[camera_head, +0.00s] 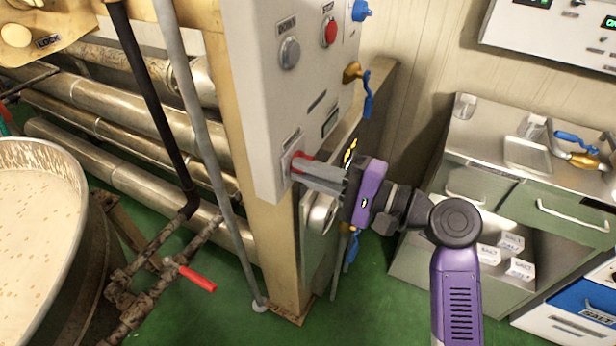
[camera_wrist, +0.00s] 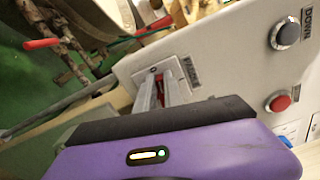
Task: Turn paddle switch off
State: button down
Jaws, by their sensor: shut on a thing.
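The paddle switch (camera_head: 298,162) is a red switch low on the face of a light grey control box (camera_head: 262,110). In the wrist view the red switch (camera_wrist: 158,76) shows between the ends of my fingers, next to a label that seems to read "PADDLE". My gripper (camera_head: 304,168) reaches the switch from the right, its grey fingers close together on it. The fingers also show in the wrist view (camera_wrist: 159,85). They cover most of the switch, so I cannot tell which way it is set.
Above the switch are a grey "DOWN" button (camera_head: 290,52) and a red "STOP" button (camera_head: 330,32). A kettle (camera_head: 40,215) of pale mix stands at the left, beside a red-handled valve (camera_head: 197,278). A metal cabinet (camera_head: 450,255) stands at the right.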

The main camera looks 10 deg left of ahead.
jog(key=shift+f+n+b, duration=0.35)
jog(key=shift+n+b, duration=0.5)
jog(key=shift+n, duration=0.35)
jog(key=c, duration=1.5)
grip_release()
jog(key=shift+r, duration=0.1)
jog(key=shift+o, duration=0.2)
jog(key=v, duration=0.8)
jog(key=shift+b, duration=0.35)
